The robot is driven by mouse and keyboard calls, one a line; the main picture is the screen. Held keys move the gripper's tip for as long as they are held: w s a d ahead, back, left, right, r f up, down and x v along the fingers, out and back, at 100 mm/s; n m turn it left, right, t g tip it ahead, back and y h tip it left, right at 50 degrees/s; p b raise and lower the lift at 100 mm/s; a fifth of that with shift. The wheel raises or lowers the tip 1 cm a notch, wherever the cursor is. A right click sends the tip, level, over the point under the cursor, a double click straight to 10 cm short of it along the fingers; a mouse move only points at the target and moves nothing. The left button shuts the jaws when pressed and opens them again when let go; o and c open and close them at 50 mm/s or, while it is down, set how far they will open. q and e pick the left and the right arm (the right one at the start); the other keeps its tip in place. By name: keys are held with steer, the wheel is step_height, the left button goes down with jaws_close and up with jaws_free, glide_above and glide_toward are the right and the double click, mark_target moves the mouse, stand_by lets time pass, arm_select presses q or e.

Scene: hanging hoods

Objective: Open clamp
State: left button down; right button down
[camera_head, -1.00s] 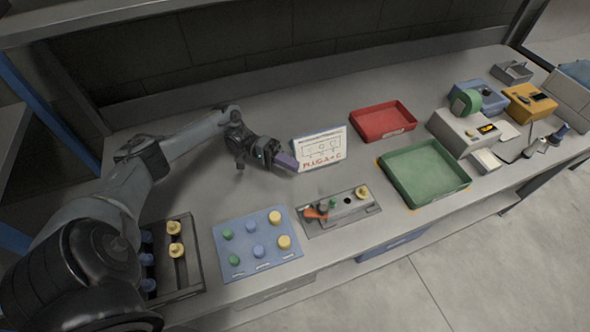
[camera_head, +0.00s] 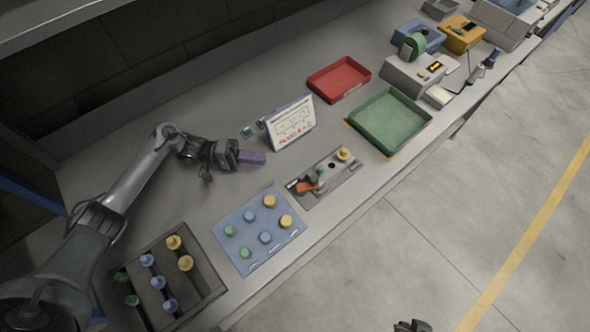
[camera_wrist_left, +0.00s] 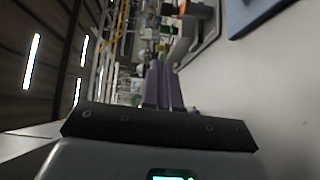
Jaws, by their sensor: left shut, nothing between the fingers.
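The clamp, with an orange handle (camera_head: 306,186), sits at the left end of a grey fixture plate (camera_head: 325,179) near the front edge of the table. Its orange part also shows at the top of the left wrist view (camera_wrist_left: 202,10). My left gripper (camera_head: 254,157) has purple fingers, pressed together and empty, above the table to the left of the clamp and apart from it. The fingers also show in the left wrist view (camera_wrist_left: 163,84). A dark shape at the bottom edge of the head view (camera_head: 412,326) may be part of my right gripper.
A blue board with coloured knobs (camera_head: 232,217) and a dark tray with pegs (camera_head: 205,268) lie left of the fixture. A white sign (camera_head: 292,123) stands behind the clamp. Red (camera_head: 338,91) and green (camera_head: 390,150) trays lie farther right. The table between gripper and fixture is clear.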

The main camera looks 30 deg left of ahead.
arm_select(q)
glide_toward(308, 183)
steer(key=w+d+r, duration=0.1)
steer(key=w+d, duration=0.1)
steer(key=w, duration=0.1)
steer(key=w+d+r, duration=0.1)
steer(key=w, duration=0.1)
steer(key=shift+w+r+p, duration=0.25)
steer(key=shift+r+p, duration=0.1)
steer(key=shift+p, duration=0.05)
steer(key=shift+s+d+p, duration=0.2)
steer(key=shift+s+d, duration=0.05)
steer(key=shift+d, duration=0.25)
steer(key=shift+s+d+p, duration=0.15)
steer(key=shift+s+d, duration=0.1)
steer(key=shift+d, duration=0.25)
steer(key=shift+s+d+f, duration=0.1)
steer(key=shift+s+d, duration=0.25)
steer(key=shift+d, duration=0.4)
